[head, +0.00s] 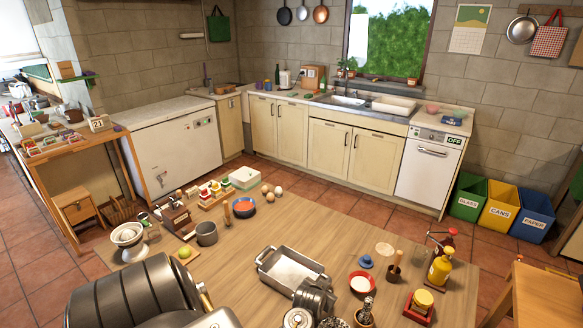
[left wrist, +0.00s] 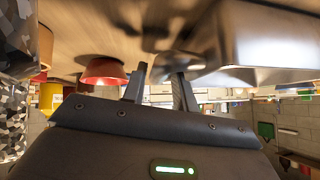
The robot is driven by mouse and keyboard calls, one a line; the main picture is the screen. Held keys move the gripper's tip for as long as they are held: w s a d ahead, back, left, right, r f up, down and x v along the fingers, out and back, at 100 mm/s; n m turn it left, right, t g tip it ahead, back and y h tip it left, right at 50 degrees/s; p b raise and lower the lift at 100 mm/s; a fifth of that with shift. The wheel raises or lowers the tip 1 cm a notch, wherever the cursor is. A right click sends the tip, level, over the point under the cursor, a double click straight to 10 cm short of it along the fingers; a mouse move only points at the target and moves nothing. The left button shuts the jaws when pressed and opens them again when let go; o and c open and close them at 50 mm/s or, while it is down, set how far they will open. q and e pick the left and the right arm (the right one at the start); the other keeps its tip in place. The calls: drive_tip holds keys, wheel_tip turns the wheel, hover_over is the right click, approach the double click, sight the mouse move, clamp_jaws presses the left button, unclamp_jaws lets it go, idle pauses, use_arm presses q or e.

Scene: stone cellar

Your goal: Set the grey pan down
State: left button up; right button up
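The grey pan (head: 287,272) is a rectangular metal tin with a handle at each end, roughly level over the front middle of the wooden table. Its blurred side fills the upper right of the upside-down left wrist view (left wrist: 270,32). My left gripper (head: 326,284) is at the pan's right end. In the wrist view its two fingers (left wrist: 160,76) stand a narrow gap apart and appear closed around the pan's handle; the contact is blurred. I cannot tell whether the pan's base touches the table. My right gripper is not in view.
Bare wooden tabletop (head: 320,230) lies behind the pan.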

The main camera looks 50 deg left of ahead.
use_arm(q)
drive_tip(key=shift+x, duration=1.1)
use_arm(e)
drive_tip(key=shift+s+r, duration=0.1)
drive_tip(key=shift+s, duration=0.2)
use_arm(q)
clamp_jaws()
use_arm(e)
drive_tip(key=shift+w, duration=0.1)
use_arm(q)
drive_tip(key=shift+r, duration=0.1)
